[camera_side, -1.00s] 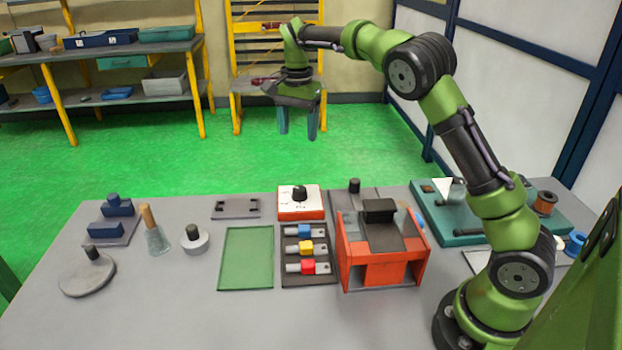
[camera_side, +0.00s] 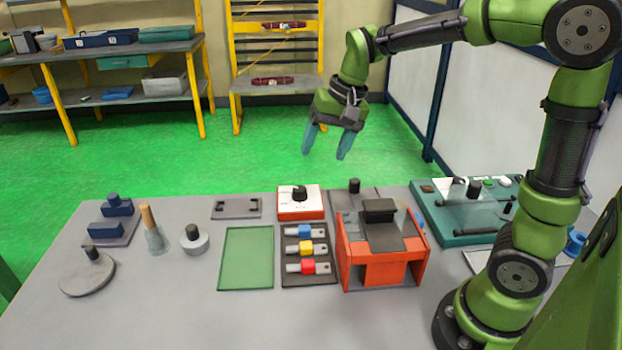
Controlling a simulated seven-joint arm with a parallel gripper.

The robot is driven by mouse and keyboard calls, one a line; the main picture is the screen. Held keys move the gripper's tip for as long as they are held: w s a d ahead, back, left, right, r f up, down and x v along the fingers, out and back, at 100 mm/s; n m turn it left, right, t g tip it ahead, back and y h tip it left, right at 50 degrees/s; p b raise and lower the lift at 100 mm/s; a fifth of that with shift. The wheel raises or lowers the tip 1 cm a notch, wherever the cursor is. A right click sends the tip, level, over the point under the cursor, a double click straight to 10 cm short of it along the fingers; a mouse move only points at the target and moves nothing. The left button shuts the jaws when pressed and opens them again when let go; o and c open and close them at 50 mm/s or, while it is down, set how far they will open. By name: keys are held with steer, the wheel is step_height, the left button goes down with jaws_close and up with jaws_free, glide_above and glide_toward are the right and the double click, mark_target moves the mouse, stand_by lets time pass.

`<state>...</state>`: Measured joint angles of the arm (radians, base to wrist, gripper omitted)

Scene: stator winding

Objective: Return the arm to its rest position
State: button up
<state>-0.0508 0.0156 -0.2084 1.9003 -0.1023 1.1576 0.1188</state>
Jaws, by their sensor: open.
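My gripper (camera_side: 328,153) is in the upper middle of the side view, held in the air above and behind the far edge of the bench. Its two blue-grey fingers point down and stand apart, with nothing between them. My green arm reaches in from the right, with its upper link bent leftward at the top of the picture. The gripper touches nothing.
The grey bench (camera_side: 190,305) carries an orange machine (camera_side: 380,270), a teal board (camera_side: 455,232), an orange-and-white dial box (camera_side: 300,204), a tray of coloured connectors (camera_side: 308,280) and a green mat (camera_side: 246,258). Shelves (camera_side: 130,47) and a yellow rack (camera_side: 278,82) stand behind.

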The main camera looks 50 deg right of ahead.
steer(key=s+a+r+n+t, duration=0.1)
steer(key=s+a+n+t, duration=0.1)
steer(key=s, duration=0.5)
steer(key=s+a+r+n+t, duration=0.1)
steer(key=s+a+t, duration=0.1)
steer(key=s, duration=0.5)
steer(key=shift+s+a+n+y, duration=0.3)
steer(key=shift+s+a+n, duration=0.1)
steer(key=shift+a, duration=0.5)
